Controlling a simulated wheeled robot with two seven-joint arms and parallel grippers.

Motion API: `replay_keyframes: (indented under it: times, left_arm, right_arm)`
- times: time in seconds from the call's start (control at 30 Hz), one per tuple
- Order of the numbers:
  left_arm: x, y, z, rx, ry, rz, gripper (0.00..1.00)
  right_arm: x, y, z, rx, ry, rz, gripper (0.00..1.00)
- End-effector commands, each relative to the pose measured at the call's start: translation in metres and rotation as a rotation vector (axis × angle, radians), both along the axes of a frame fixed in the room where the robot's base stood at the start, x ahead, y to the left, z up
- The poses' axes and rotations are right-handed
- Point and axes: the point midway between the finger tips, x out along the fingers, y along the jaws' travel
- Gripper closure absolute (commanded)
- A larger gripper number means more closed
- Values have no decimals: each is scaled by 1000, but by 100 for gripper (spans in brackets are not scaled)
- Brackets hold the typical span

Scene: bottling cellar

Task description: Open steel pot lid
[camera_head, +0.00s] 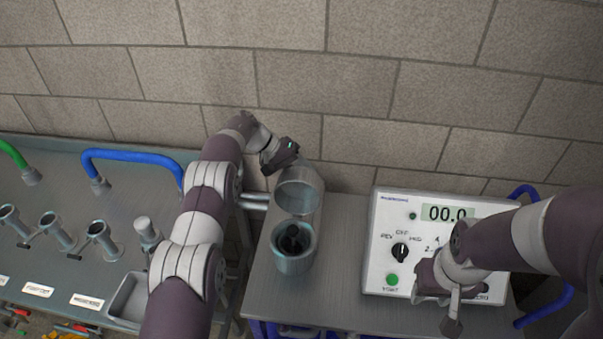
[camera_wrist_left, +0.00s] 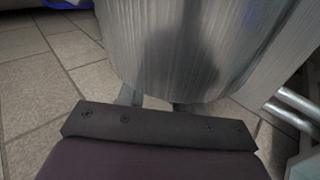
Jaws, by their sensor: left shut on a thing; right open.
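The steel pot (camera_head: 294,262) stands on the metal bench with its mouth uncovered, and a dark object shows inside. The steel pot lid (camera_head: 299,192) is up behind the pot's mouth, tilted, with its round face toward me. My left gripper (camera_head: 284,158) is at the lid's upper left, shut on it; the contact itself is mostly hidden. In the left wrist view a large brushed metal surface (camera_wrist_left: 200,45) fills the top, right in front of the gripper's fingers (camera_wrist_left: 152,103). My right gripper (camera_head: 452,312) is open and empty in front of the control box.
The white control box (camera_head: 380,250) with a 00.0 display stands right of the pot. A second bench (camera_head: 60,255) at left carries blue and green hoses, steel fittings and a small tray (camera_head: 128,297). A block wall (camera_head: 300,75) rises close behind the lid.

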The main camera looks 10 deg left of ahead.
Motion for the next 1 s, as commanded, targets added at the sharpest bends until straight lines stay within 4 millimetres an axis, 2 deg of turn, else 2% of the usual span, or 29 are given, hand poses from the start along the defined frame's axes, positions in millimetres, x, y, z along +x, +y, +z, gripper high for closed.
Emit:
replay_keyframes:
  times: [0.03,0.23,0.27,0.3,0.57,0.67,0.87,1.0]
  left_arm:
    - [3,0,7,-2,-13,4,100]
    - [3,0,8,-3,-14,4,100]
    - [3,0,8,-4,-15,5,55]
    - [3,0,7,-4,-14,4,44]
    - [1,0,4,-2,-7,1,44]
    - [1,6,8,-2,-7,1,44]
    - [-1,41,41,-2,-12,5,44]
    - [-3,66,70,-2,-13,3,44]
  right_arm:
    - [0,0,1,0,0,0,57]
    - [0,0,1,0,0,0,57]
    - [0,0,1,0,0,0,57]
    - [0,0,1,0,0,0,57]
    - [0,0,1,0,0,0,57]
    - [0,0,-3,0,0,0,57]
    - [0,0,-15,0,0,0,57]
    - [0,0,-15,0,0,0,57]
